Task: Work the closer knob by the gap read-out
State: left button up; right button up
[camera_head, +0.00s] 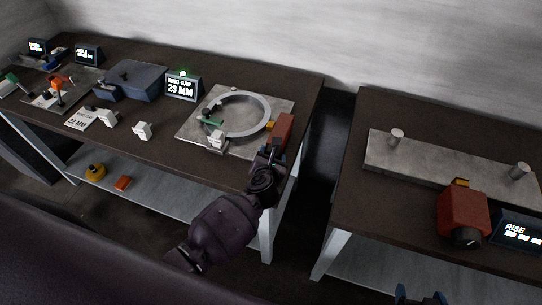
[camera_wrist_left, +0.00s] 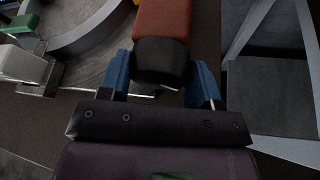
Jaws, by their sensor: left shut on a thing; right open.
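The gap read-out (camera_head: 181,87) reads "RING GAP 23 MM", with a green glow at its top. A grey ring (camera_head: 262,104) lies on a metal plate (camera_head: 286,104). The red closer (camera_head: 284,127) stands at the ring's right side; its body also shows in the left wrist view (camera_wrist_left: 163,18). Its black knob (camera_wrist_left: 161,62) faces my left gripper (camera_wrist_left: 162,75), whose blue fingers are shut on it from both sides. In the head view my left gripper (camera_head: 270,156) hides the knob. My right gripper (camera_head: 421,297) is open and empty at the bottom edge.
A card (camera_head: 84,118) appears to read "22 MM". White blocks (camera_head: 142,130) and a blue-grey case (camera_head: 136,80) stand left on the bench. The right bench holds a plate with two pegs (camera_head: 397,136), a red block (camera_head: 463,212) and a "RISE" display (camera_head: 517,231). A gap separates the benches.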

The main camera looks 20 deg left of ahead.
pick_arm(q)
jog(key=o, duration=0.9)
jog(key=shift+s+a, duration=0.1)
